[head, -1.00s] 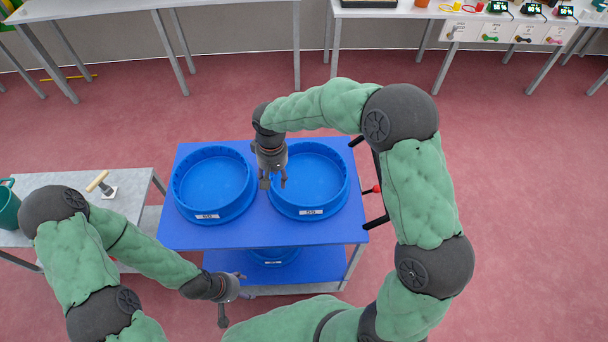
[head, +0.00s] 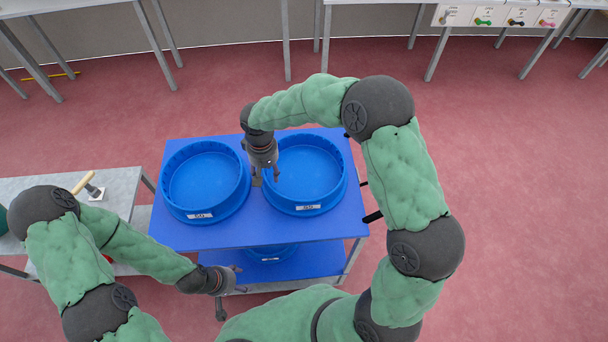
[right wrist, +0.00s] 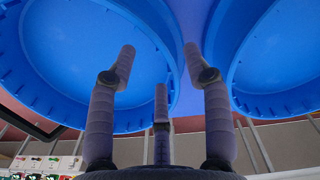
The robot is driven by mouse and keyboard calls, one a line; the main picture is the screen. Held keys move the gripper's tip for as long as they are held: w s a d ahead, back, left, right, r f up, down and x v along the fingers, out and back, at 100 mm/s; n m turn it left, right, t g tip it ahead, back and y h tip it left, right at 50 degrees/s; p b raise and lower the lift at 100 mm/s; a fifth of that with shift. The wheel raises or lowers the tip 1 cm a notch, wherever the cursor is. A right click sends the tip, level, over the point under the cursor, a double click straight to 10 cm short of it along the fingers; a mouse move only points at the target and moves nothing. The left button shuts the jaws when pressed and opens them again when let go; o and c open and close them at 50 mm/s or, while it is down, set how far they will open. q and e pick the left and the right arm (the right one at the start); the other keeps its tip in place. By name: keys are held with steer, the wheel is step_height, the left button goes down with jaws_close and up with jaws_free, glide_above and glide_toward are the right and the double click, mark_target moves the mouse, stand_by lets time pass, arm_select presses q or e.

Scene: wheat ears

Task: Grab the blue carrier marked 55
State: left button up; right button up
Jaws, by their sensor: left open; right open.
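Two round blue carriers stand side by side on a blue cart top (head: 250,230), a left one (head: 206,178) and a right one (head: 312,170). Each has a white label on its near side; the numbers are too small to read surely. My right gripper (head: 267,178) is open and empty, pointing down over the left rim of the right carrier, by the gap between them. In the right wrist view, the right carrier is at upper left (right wrist: 85,60) and the left one at upper right (right wrist: 285,65); its fingers show apart. My left gripper (head: 232,290) is open and empty, by the cart's near edge.
Another blue carrier (head: 270,253) sits on the cart's lower shelf, partly hidden. A grey table (head: 125,185) with a wooden-handled tool (head: 85,183) stands at left. White tables (head: 375,2) line the far wall. Red floor (head: 530,200) at right is clear.

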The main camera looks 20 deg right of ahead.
step_height(320, 180, down, 4)
steer(key=shift+s+f+b, duration=0.15)
steer(key=shift+f+b, duration=0.05)
steer(key=shift+b, duration=0.15)
jaws_close()
steer(key=shift+r, duration=0.1)
